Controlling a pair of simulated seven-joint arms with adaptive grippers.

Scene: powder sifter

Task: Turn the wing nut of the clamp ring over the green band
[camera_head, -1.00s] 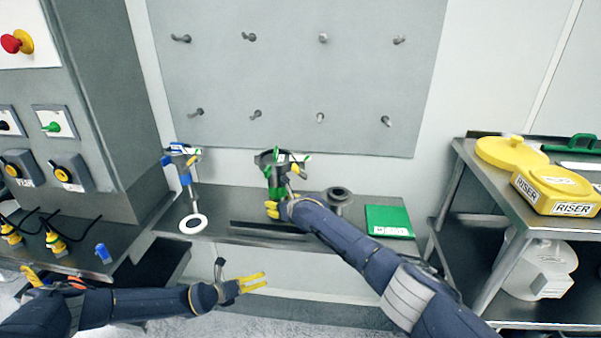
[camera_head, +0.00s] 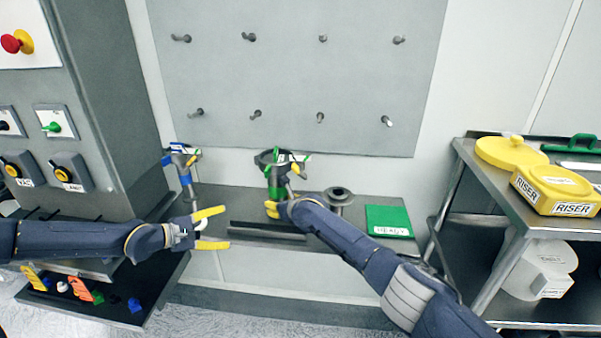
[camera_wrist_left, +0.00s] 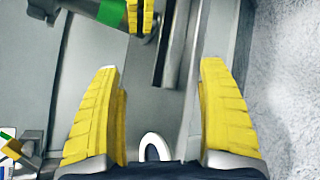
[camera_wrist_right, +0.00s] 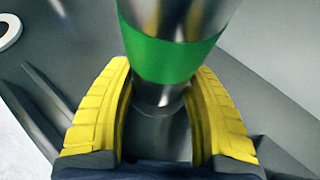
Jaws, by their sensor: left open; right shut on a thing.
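A metal tube with a green band (camera_head: 275,180) stands at the back of the bench, with a dark ring and a green-and-white tag (camera_head: 284,156) at its top. My left gripper (camera_head: 213,229) is open and empty, over the bench's front edge to the left. The left wrist view shows the green band (camera_wrist_left: 112,12) beyond its fingers.
A blue-banded post (camera_head: 186,175) stands left of the green one. A white ring (camera_wrist_left: 154,146) lies on the bench below my left gripper. A dark rail (camera_head: 268,231), a grey flanged part (camera_head: 339,196) and a green READY pad (camera_head: 388,219) are also on the bench.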

